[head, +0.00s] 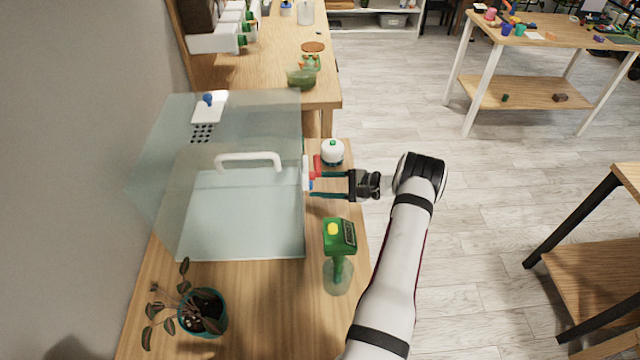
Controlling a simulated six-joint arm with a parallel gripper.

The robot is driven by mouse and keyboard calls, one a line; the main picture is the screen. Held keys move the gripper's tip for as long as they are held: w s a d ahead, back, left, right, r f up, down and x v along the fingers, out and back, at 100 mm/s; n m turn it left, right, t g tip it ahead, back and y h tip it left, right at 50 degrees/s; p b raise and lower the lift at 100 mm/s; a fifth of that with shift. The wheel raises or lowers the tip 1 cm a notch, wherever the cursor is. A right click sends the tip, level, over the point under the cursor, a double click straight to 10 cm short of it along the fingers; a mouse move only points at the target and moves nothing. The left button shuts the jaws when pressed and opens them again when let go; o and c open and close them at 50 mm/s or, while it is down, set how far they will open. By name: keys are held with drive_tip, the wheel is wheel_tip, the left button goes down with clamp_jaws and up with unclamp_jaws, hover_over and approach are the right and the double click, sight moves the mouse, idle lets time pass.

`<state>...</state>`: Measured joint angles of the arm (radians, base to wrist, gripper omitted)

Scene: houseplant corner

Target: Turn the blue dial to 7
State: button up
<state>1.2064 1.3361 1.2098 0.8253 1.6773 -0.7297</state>
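A clear box (240,225) with a white handle stands on the wooden bench. A small white panel (306,172) on its right side carries a red part (317,165) and a small blue part (311,183), likely the blue dial. My gripper (313,184) points left at this panel, its two dark teal fingers apart, one above and one below the blue part. I cannot tell whether they touch it. The dial's markings and pointer are too small to read. Another blue knob (208,98) sits on a white plate on top of the box.
A white round bottle (332,152) stands just above my gripper, and a green spray bottle (338,245) just below. A potted plant (203,312) is at lower left. A green bowl (301,78) sits on the far bench.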

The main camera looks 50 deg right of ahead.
clamp_jaws()
drive_tip(key=m+g, duration=0.1)
drive_tip(key=m+g+y, duration=0.1)
drive_tip(key=m, duration=0.1)
drive_tip(key=shift+w+d+r+m, duration=0.1)
drive_tip(key=shift+d+m, duration=0.05)
drive_tip(key=shift+m, duration=0.15)
drive_tip(key=shift+w+d+m+g+y, duration=0.15)
drive_tip(key=shift+m+g+y, duration=0.7)
drive_tip(key=shift+m, duration=0.65)
drive_tip(key=shift+o, duration=1.9)
unclamp_jaws()
